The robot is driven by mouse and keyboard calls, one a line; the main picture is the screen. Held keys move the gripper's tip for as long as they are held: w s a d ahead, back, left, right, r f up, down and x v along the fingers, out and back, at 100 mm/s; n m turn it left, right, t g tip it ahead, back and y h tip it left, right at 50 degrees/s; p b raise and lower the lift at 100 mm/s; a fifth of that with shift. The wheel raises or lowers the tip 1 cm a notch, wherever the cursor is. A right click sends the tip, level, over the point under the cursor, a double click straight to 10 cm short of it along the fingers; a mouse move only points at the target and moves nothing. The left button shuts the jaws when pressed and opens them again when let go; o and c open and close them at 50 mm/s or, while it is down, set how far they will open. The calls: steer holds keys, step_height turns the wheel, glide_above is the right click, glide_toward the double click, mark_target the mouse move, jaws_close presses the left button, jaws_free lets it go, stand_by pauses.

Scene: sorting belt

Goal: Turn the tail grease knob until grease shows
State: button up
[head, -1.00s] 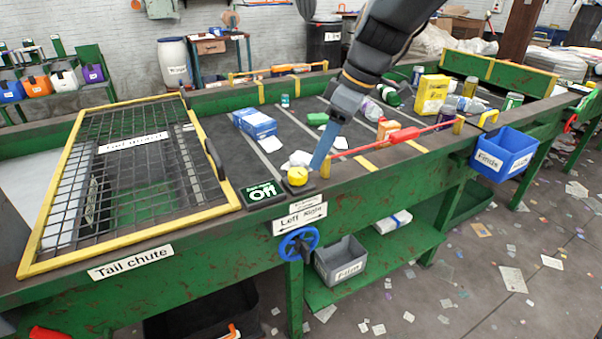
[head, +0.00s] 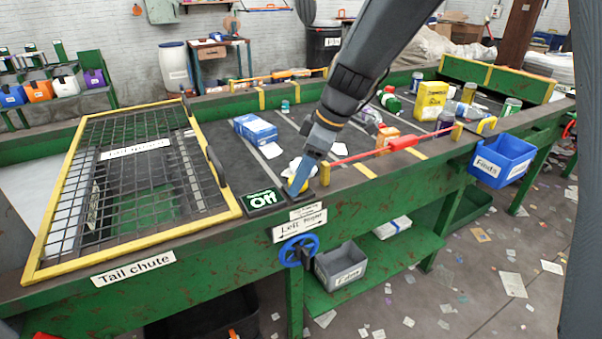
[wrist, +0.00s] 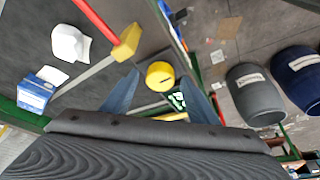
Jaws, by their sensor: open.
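A round yellow knob (wrist: 160,76) with a dark slot mark sits on the belt's near rail, beside the lit "Off" sign (head: 263,199). In the head view my gripper (head: 301,183) is over the knob and mostly hides it. In the wrist view my open blue-grey fingers stand on either side of the knob, with gaps visible. I cannot tell whether they touch it. A blue handwheel (head: 299,250) is on the green frame below, under a "Left Right" label (head: 300,225). No grease label is readable and no grease shows.
A yellow-framed mesh guard (head: 130,262) covers the tail end at left. A red bar (head: 375,152) runs along the near rail, right of my gripper. Boxes and cans lie on the belt. A blue bin (head: 503,160) hangs at right; a grey bin (head: 342,268) sits below.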

steer(key=shift+c, duration=0.5)
steer(key=c, duration=0.9)
steer(key=shift+c, duration=0.2)
steer(key=shift+m, duration=0.4)
steer(key=shift+s+m+t, duration=0.15)
steer(key=shift+m+t, duration=0.35)
steer(key=shift+m, duration=0.4)
steer(key=m+t, duration=0.1)
steer(key=m, duration=0.1)
steer(key=shift+s+r+m+h+p, duration=0.1)
steer(key=shift+m+h+p, duration=0.2)
steer(key=shift+m+h, duration=0.1)
steer(key=m+p, duration=0.1)
steer(key=p, duration=0.1)
steer(key=m+p, duration=0.2)
steer(key=shift+s+a+r+t+h, duration=0.1)
steer(key=shift+a+t+h, duration=0.05)
steer(key=shift+t+h, duration=0.25)
steer(key=shift+m+p, duration=0.6)
steer(key=shift+p, duration=0.6)
steer(key=shift+f+p, duration=0.2)
steer(key=shift+p, duration=0.25)
